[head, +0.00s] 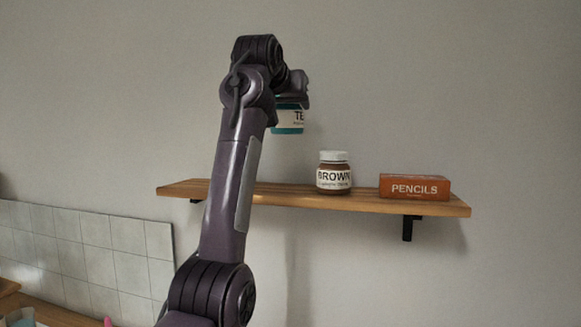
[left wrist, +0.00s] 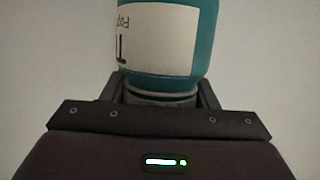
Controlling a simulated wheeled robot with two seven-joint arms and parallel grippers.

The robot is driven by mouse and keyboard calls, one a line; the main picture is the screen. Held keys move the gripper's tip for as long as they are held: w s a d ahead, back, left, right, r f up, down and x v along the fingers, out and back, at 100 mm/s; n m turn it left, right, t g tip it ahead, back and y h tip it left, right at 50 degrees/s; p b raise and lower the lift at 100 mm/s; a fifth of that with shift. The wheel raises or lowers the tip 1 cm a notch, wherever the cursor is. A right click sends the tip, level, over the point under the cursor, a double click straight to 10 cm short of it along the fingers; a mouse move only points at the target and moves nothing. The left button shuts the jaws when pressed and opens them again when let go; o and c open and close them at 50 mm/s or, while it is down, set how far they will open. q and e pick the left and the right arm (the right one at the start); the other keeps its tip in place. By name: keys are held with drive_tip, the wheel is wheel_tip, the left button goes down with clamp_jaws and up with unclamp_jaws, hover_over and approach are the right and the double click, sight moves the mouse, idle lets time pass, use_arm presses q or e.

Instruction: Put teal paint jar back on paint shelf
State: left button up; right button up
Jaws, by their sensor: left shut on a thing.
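The teal paint jar (head: 289,127) is held up in the air above the wooden paint shelf (head: 270,197), to the left of a brown paint jar. My left arm hides part of the shelf's left half. My right gripper is not in view.
A brown paint jar (head: 333,175) with a white lid stands on the shelf near the middle. An orange pencils box (head: 414,187) lies to its right. A grey tiled panel (head: 85,255) and a wooden surface edge are at lower left.

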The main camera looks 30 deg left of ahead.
use_arm(q)
wheel_tip(320, 180, down, 7)
drive_tip(key=shift+f, duration=2.5)
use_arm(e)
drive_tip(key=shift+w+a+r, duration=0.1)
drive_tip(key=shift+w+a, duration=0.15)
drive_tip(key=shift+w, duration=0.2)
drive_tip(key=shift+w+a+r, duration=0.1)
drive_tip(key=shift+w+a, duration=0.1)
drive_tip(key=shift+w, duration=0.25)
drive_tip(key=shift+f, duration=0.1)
use_arm(q)
drive_tip(key=shift+f, duration=0.15)
drive_tip(key=o, duration=1.3)
drive_tip(key=shift+c, duration=0.2)
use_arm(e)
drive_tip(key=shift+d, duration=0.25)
